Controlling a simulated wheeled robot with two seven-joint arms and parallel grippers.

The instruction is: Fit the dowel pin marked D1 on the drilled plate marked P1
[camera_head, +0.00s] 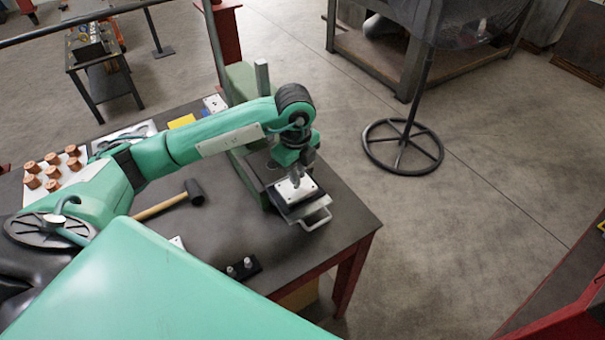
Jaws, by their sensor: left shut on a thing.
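My left gripper (298,178) reaches in from the left and points down over a pale plate (308,189) with dark holes. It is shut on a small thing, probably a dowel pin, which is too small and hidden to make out. I cannot tell whether that thing touches the plate or sits in a hole. The plate lies on a dark block with a metal handle (318,220) near the table's right edge. A black holder (256,266) with two pale pins stands at the front edge. No D1 or P1 marking is readable. My right gripper is not in view.
A mallet (194,192) lies on the dark table (222,222). Several copper pieces (32,181) stand on a white board at the left. A yellow item (181,121) and another pale plate (215,103) lie at the back.

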